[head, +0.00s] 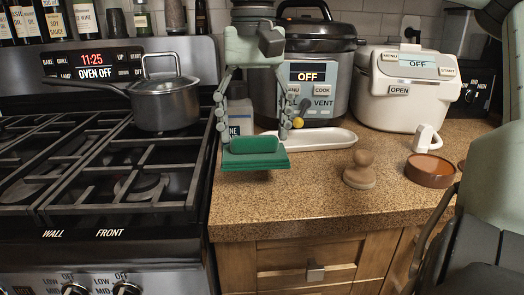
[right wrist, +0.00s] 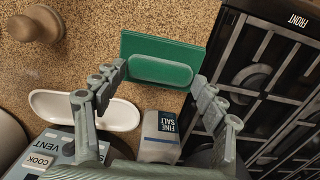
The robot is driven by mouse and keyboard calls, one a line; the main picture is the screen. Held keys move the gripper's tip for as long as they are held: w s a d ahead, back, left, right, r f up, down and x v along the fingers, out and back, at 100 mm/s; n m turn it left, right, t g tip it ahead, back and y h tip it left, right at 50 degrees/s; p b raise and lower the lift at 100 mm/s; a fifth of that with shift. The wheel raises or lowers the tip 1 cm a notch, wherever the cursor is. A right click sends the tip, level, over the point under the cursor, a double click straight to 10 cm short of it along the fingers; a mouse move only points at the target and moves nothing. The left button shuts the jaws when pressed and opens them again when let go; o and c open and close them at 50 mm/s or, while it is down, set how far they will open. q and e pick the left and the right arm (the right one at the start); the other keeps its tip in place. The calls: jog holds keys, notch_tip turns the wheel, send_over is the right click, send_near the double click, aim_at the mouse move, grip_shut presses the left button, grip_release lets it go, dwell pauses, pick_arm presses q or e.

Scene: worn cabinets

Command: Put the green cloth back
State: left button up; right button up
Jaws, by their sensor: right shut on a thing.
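The green cloth (head: 255,160) is a flat green slab with a raised rounded part on top. It is at the left end of the counter, near the stove's edge. My right gripper (head: 256,142) comes down from above and is shut on the raised part, one finger at each side. The right wrist view shows the cloth (right wrist: 160,60) between the fingertips (right wrist: 160,76). I cannot tell whether its underside touches the counter. My left gripper is not in view.
A white oblong tray (head: 320,138) lies behind the cloth, with a salt box (right wrist: 160,135) beside it. A pressure cooker (head: 330,75) and white appliance (head: 405,95) stand behind. A stove with a pot (head: 165,105) is left. A wooden stamp-like object (head: 359,172) and brown dish (head: 430,172) stand right.

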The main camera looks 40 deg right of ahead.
aim_at(262, 151)
jog(key=shift+s+d+f, duration=0.35)
jog(key=shift+d+f, duration=0.1)
jog(key=shift+d, duration=0.05)
notch_tip(262, 151, down, 4)
jog(key=shift+r, duration=0.1)
jog(key=o, duration=0.7)
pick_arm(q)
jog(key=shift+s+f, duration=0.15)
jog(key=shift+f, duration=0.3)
pick_arm(e)
jog(key=o, duration=0.3)
